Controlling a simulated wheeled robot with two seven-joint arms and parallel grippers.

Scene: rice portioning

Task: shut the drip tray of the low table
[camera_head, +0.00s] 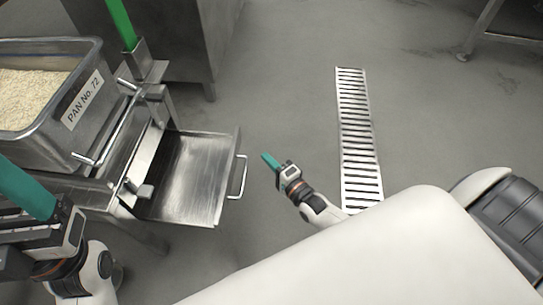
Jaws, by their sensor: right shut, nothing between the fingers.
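The drip tray (185,178) is a shallow steel tray. It sticks out to the right from the low table (95,193), pulled open. Its wire handle (239,177) is on its right edge. My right gripper (268,160) has teal fingers, which are shut and empty. In the picture it is just right of the handle, with a gap of floor showing between them. My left gripper (22,188) is at the lower left, in front of the low table. Its fingertips are partly cut off by the frame edge, and I cannot tell its opening.
A steel pan of rice (88,107), labelled "PAN No. 72", sits on the low table. A green bar (121,22) rises behind the tray near a steel cabinet (180,40). A floor drain grate (358,135) lies to the right. The floor around my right gripper is clear.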

